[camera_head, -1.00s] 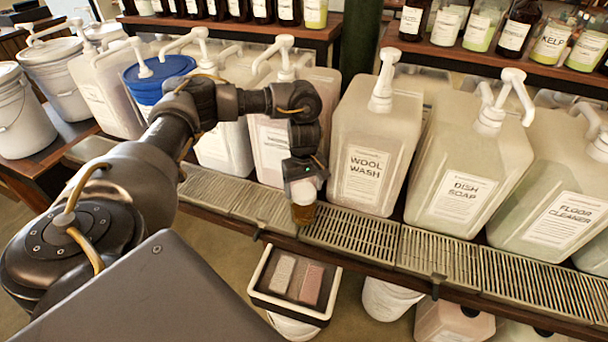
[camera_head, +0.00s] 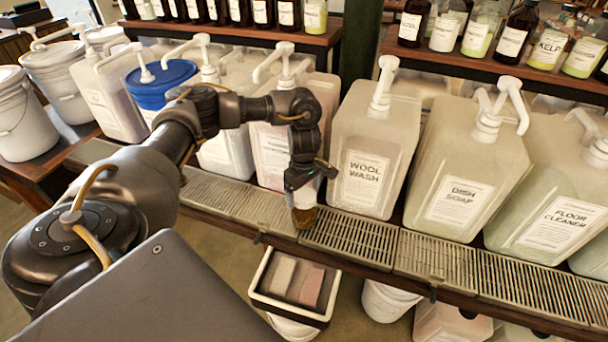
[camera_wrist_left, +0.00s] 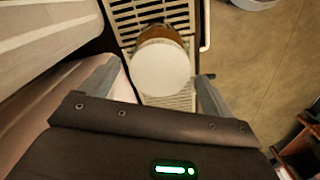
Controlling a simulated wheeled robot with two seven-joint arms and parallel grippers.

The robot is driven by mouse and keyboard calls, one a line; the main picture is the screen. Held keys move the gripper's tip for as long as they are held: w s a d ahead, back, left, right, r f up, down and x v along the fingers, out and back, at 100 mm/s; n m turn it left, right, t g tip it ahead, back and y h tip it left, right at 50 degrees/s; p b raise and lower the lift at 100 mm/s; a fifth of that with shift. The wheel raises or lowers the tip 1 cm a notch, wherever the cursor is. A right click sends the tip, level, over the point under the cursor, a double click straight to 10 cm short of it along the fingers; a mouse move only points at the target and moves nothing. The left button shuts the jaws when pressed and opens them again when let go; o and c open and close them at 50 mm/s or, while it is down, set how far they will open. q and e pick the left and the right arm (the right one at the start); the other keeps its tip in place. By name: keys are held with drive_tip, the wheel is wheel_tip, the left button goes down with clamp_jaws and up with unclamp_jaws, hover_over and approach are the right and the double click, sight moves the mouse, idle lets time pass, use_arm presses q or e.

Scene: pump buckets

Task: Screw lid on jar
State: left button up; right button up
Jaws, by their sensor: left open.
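An amber jar (camera_head: 305,215) stands on the slatted drip rack in front of the wool wash container. A round white lid (camera_head: 303,197) covers its top; whether it is threaded on cannot be told. My left gripper (camera_head: 303,187) points down over the lid in the head view. In the left wrist view the lid (camera_wrist_left: 160,68) shows as a plain white disc with the amber jar side (camera_wrist_left: 160,35) behind it. The left gripper's fingers (camera_wrist_left: 155,90) are spread wide, one on each side of the lid, with gaps showing. My right gripper is not in view.
Large pump containers, including wool wash (camera_head: 372,150) and dish soap (camera_head: 465,165), stand close behind the rack (camera_head: 350,238). A blue-lidded bucket (camera_head: 160,85) is at left. A box with two blocks (camera_head: 295,285) sits below the rack. The rack to the right is clear.

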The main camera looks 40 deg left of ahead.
use_arm(q)
drive_tip(key=n+p, duration=0.2)
drive_tip(key=n, duration=0.3)
drive_tip(key=shift+r, duration=0.15)
drive_tip(key=n+p, duration=0.2)
drive_tip(key=n, duration=0.2)
drive_tip(key=shift+n, duration=0.6)
drive_tip(key=c, duration=1.1)
